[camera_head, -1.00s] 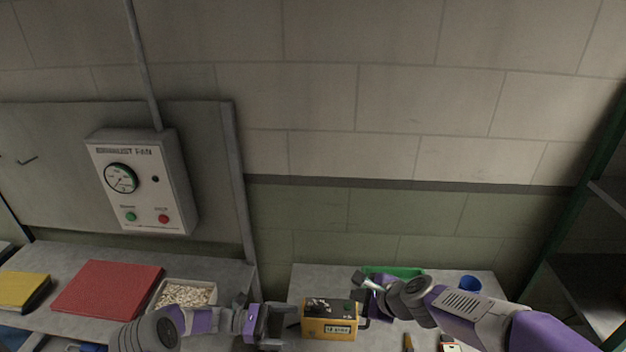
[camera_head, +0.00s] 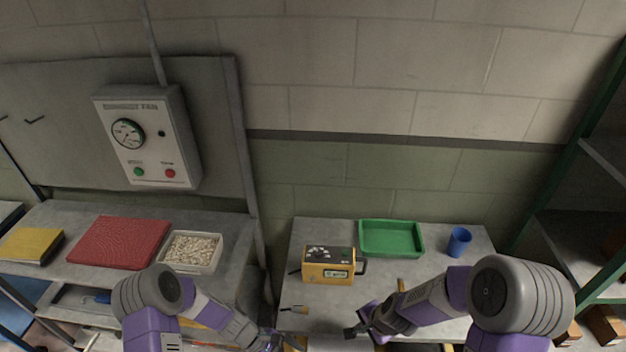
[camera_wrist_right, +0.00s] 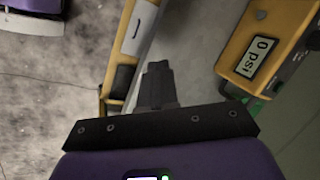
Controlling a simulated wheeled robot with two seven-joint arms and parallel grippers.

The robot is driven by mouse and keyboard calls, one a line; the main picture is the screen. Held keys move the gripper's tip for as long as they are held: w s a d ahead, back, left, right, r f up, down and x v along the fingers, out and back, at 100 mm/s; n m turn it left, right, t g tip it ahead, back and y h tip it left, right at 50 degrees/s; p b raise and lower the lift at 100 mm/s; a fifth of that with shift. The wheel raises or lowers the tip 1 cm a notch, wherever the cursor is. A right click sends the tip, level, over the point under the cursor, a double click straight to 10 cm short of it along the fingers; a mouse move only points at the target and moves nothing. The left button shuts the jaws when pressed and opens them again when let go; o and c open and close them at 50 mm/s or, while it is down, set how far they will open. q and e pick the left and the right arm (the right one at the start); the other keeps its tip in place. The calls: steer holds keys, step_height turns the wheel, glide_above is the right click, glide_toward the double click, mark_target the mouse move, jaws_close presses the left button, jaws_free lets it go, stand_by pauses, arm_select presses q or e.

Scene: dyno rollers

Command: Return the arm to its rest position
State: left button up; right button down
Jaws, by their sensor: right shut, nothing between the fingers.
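My right arm enters the head view from the lower right, and its gripper (camera_head: 358,330) is low over the front part of the right-hand table. In the right wrist view the gripper's fingers (camera_wrist_right: 158,80) are together with nothing between them. My left gripper (camera_head: 275,343) is at the bottom edge of the head view, partly cut off, so its jaws are unclear. A yellow pressure device (camera_head: 328,265) with a small display stands on the table beyond the right gripper, apart from it. It shows in the right wrist view (camera_wrist_right: 238,50), reading "0 psi".
A green tray (camera_head: 392,239) and a blue cup (camera_head: 459,242) stand at the table's back. On the left bench are a red mat (camera_head: 118,243), a yellow item (camera_head: 30,244) and a bin of pale pieces (camera_head: 192,252). A green-framed shelf (camera_head: 572,135) stands at right.

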arm_select(q)
steer(key=s+a+f+m+t+y, duration=0.2)
steer(key=s+m+t+y, duration=0.2)
steer(key=s+m, duration=0.55)
arm_select(e)
steer(key=s+a+f+n+g+y, duration=0.1)
steer(key=s+a+f+n+g, duration=0.25)
steer(key=s+f+n, duration=0.8)
arm_select(q)
step_height(320, 180, down, 9)
steer(key=b, duration=1)
steer(key=shift+w+a+f, duration=0.15)
steer(key=shift+w+a, duration=0.05)
steer(key=shift+w, duration=0.05)
arm_select(e)
steer(key=s+f+m, duration=0.2)
steer(key=s+f, duration=0.1)
steer(key=f, duration=0.7)
steer(key=shift+a+f+t, duration=0.15)
steer(key=shift+f+t, duration=0.2)
